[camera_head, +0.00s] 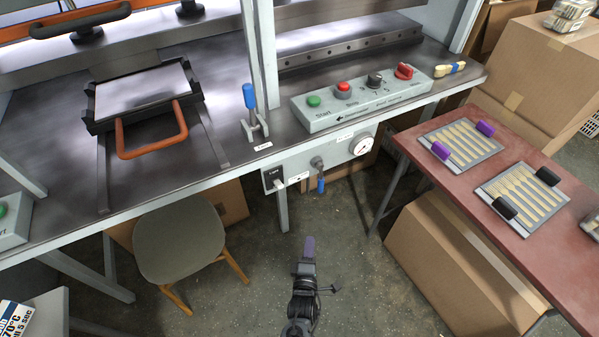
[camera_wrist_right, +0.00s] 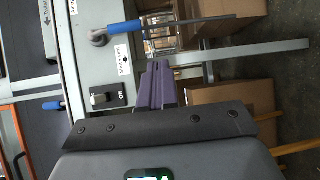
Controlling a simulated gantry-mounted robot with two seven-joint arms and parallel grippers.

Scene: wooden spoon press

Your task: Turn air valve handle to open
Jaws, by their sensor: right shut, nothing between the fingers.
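The air valve handle (camera_head: 320,184) is a small blue lever hanging down from its grey fitting (camera_head: 317,162) on the front panel under the table edge. In the right wrist view the blue handle (camera_wrist_right: 124,27) lies across the top, extending right from the fitting. My right gripper (camera_head: 309,245) is below and in front of the handle, clear of it. Its purple fingers (camera_wrist_right: 157,82) are shut together with nothing between them. My left gripper is not in view.
A black switch (camera_head: 272,179) and a round gauge (camera_head: 362,145) flank the valve on the panel. A blue-topped lever (camera_head: 249,97) stands on the table. A grey stool (camera_head: 178,240) and the red side table (camera_head: 455,176) stand either side of open floor.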

